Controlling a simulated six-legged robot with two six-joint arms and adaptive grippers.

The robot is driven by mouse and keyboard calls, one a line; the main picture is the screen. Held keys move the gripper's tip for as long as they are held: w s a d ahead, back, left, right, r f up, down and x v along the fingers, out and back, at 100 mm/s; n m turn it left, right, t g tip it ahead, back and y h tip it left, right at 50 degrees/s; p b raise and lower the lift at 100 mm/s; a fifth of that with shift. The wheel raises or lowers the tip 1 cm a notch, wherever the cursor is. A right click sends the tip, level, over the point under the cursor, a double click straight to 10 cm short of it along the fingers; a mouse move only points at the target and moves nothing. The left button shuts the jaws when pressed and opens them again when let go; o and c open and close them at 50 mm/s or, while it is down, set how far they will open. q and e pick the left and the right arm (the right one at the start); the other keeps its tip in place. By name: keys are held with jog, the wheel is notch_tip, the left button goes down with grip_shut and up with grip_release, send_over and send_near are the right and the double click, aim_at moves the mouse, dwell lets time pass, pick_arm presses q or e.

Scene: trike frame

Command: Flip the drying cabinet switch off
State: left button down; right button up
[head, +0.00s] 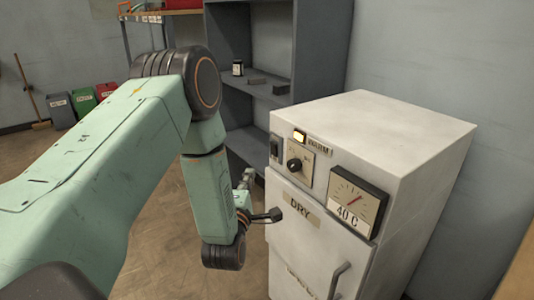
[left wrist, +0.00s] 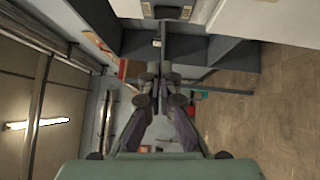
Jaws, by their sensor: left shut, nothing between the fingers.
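The white drying cabinet (head: 410,135) stands at the right of the head view, with a "DRY" label on its front. A dark switch (head: 275,147) sits at the left end of its upper panel; its on or off position is too small to tell. A yellow lamp (head: 300,137) beside it looks lit. My left gripper (head: 246,178) is left of the cabinet front, below the switch and apart from it. In the left wrist view its fingers (left wrist: 162,82) are together and empty. My right gripper is not in view.
A black knob (head: 294,165) and a 40 C dial (head: 354,200) share the panel. A door handle (head: 339,279) sticks out below. A grey shelf unit (head: 321,50) stands behind the cabinet. Coloured bins (head: 83,101) stand at the far left wall. Open floor lies between.

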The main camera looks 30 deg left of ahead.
pick_arm(q)
jog(key=b, duration=0.1)
send_near(271, 144)
jog(key=w+a, duration=0.2)
jog(key=a, duration=0.3)
jog(key=w, duration=0.1)
jog(key=w+d, duration=0.2)
jog(key=shift+w+f+b, duration=0.1)
jog(key=shift+w+b, duration=0.25)
jog(key=shift+b, duration=0.05)
jog(key=shift+w+d, duration=0.15)
jog(key=shift+w, duration=0.1)
jog(key=shift+s, duration=0.1)
